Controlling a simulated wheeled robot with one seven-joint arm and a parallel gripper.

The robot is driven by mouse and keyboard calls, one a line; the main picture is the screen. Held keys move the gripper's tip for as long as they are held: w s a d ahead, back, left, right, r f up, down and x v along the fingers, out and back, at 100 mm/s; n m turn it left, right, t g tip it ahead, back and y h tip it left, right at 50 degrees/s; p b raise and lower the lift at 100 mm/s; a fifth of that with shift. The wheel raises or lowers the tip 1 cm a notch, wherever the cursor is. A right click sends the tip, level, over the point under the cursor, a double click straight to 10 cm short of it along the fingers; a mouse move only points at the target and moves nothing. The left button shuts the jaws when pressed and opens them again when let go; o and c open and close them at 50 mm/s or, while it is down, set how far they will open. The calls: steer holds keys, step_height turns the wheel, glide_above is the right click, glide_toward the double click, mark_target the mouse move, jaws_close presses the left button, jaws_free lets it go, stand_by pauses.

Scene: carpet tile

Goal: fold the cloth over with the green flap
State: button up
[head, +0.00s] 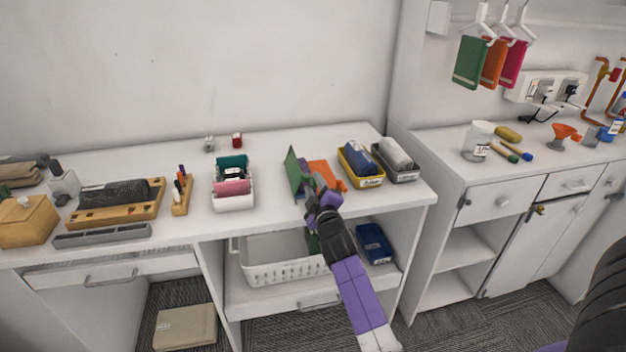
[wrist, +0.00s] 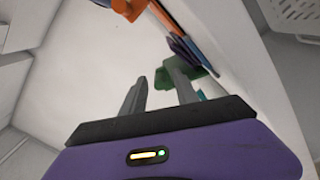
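The cloth's green flap (head: 291,168) stands up, tilted, on the white table in the head view. An orange part (head: 326,174) lies to its right. My gripper (head: 312,190) is at the cloth, just in front of these parts, and hides some of it. Green material (wrist: 196,70) shows beside and partly behind the right finger. I cannot tell whether they touch.
A white bin (head: 234,203) with coloured cloths stands left of the cloth. A yellow bin (head: 361,180) and a grey bin (head: 407,175) stand close on its right. Two small blocks, one red (head: 238,140), sit behind. A white basket (head: 285,273) is on the shelf below.

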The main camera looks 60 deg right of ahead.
steer(key=shift+x, duration=0.8)
steer(key=shift+c, duration=0.3)
steer(key=c, duration=0.7)
jaws_close()
